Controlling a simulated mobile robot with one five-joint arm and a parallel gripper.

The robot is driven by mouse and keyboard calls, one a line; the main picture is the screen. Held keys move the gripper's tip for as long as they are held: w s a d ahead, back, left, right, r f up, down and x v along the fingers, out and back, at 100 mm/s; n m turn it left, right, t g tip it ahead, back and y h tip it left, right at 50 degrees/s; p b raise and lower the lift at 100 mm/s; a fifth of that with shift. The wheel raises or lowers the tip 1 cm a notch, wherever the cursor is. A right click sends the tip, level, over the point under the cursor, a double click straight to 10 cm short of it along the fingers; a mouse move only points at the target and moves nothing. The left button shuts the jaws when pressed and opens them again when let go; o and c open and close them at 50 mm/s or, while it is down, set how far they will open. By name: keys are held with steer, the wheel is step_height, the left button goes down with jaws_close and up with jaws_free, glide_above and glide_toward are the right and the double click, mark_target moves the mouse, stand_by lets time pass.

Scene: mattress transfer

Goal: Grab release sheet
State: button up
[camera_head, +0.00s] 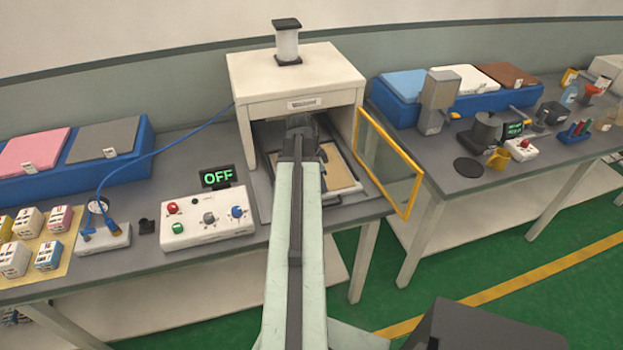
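A tan sheet (342,172), perhaps the release sheet, lies flat in a dark frame inside the white press machine (297,82). My arm reaches straight into the machine's open front and covers the left part of the sheet. My gripper (300,124) is at the far end of the arm, under the machine's upper housing. Its fingers are small, dark and partly hidden, so I cannot tell whether they are open or hold anything. I cannot tell whether the gripper touches the sheet.
The yellow-framed door (389,160) stands open at the machine's right. A control box (206,218) with colored knobs and an OFF display (217,176) are at left. Blue trays (140,145) hold pink and grey slabs. Another bench (455,185) with tools stands right, beyond a gap.

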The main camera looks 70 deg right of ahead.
steer(key=shift+b+x, duration=0.35)
steer(key=shift+x, duration=0.7)
steer(key=shift+r, duration=0.15)
steer(key=shift+c, duration=0.3)
jaws_close()
steer(key=shift+r+p, duration=0.1)
steer(key=shift+p, duration=0.2)
